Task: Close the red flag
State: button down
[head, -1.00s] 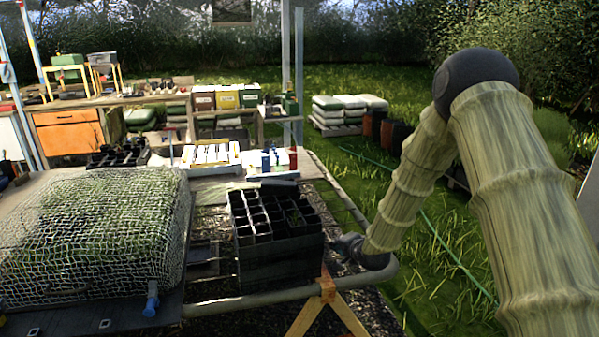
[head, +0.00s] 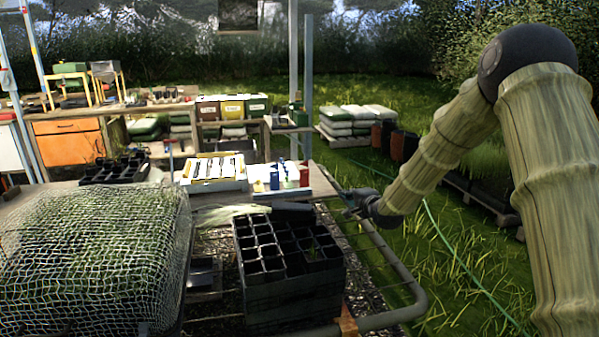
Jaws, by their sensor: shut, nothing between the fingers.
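I cannot make out a red flag for certain. A small red piece (head: 304,175) stands at the right end of a white tray on the bench, beside blue and white items. My gripper (head: 350,204) is small and dark in the head view, at the right edge of the bench, just beyond the black pots. It is shut with nothing seen in it, apart from both red things.
A stack of black cell pots (head: 288,285) stands in front, left of my gripper. A netted tray of plants (head: 95,260) fills the left. A metal rail (head: 385,320) curves round the near right bench corner. Grass with a green hose lies to the right.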

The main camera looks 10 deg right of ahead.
aim_at(304, 173)
jog(key=i, duration=1)
jog(key=z, duration=0.05)
